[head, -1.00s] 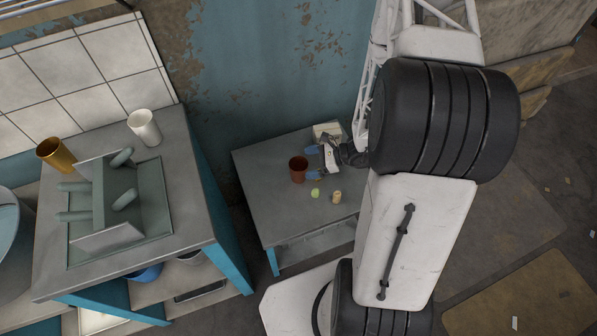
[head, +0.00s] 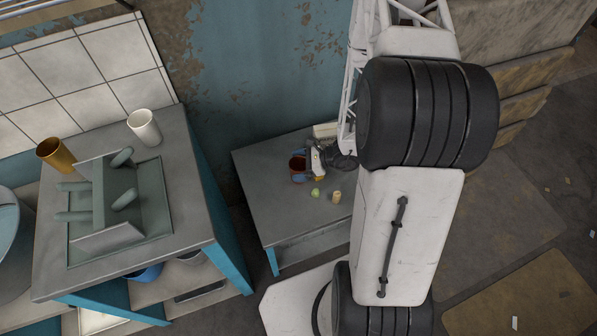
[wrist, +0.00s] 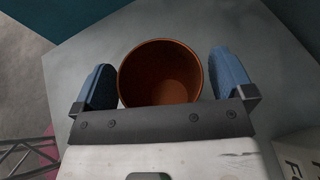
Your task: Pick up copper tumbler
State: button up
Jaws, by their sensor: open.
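The copper tumbler (head: 297,163) is a reddish-brown cup standing on the low grey table. In the wrist view I look into the open mouth of the copper tumbler (wrist: 161,72). My gripper (head: 300,168) is at the tumbler in the head view. In the wrist view my gripper (wrist: 168,80) is open, with one blue finger on each side of the tumbler. A gap shows between the tumbler and the right finger; the left finger is close to its wall, and I cannot tell if they touch. The gripper's palm hides the tumbler's near edge.
On the low table (head: 265,205), a green ball-like item (head: 315,192) and a small yellowish item (head: 337,197) lie in front of the tumbler. A pale box (head: 326,130) stands behind. A higher counter at left holds a white cup (head: 144,127), a gold cup (head: 56,154) and a rack (head: 110,205).

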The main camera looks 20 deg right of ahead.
jog(key=c, duration=1)
jog(key=shift+r, duration=0.1)
notch_tip(320, 180, up, 10)
dwell(0.8)
dwell(0.5)
